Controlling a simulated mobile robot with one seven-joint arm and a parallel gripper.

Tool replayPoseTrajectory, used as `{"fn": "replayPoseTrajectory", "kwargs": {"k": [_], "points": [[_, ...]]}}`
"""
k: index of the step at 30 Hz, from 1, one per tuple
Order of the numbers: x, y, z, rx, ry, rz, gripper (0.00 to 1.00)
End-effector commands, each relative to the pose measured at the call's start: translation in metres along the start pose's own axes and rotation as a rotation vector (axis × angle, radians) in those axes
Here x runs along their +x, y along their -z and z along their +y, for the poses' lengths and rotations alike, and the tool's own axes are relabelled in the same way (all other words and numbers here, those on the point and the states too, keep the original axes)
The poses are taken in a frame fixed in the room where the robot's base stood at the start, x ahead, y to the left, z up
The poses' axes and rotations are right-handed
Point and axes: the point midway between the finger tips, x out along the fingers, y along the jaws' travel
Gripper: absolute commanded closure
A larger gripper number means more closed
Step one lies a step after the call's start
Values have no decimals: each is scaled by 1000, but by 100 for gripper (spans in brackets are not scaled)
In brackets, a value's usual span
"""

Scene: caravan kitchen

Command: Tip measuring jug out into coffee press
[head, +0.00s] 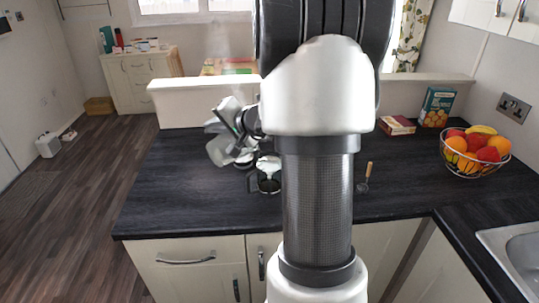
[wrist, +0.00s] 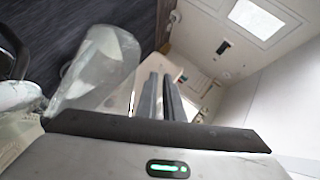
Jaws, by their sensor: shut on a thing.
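The measuring jug (head: 217,148) is clear and looks tilted. It is at the left of my arm in the head view, over the worktop. My gripper (head: 236,120) is shut on it, though the exact grip is hard to see. In the wrist view the jug (wrist: 103,62) lies left of the two close fingers (wrist: 165,95). The coffee press (head: 266,182) stands on the worktop just right of and below the jug, with a dark frame and something white at its top. A dark part at the left edge of the wrist view may be the press. My arm hides the area right of the press.
The dark worktop (head: 180,185) is clear at left. A small wooden-handled tool (head: 366,178) lies right of my arm. Farther right are boxes (head: 437,107), a wire fruit bowl (head: 473,158) and a sink (head: 515,250). A low white ledge (head: 195,101) runs behind.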

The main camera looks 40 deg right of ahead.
Motion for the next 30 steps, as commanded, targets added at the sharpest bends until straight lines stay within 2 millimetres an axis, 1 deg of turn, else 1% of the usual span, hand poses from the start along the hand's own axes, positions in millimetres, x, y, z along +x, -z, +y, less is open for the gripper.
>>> {"fn": "replayPoseTrajectory", "kwargs": {"k": [11,30], "points": [[-8,8,-6,43,42,0,100],[-13,13,-1,113,111,-7,100]]}}
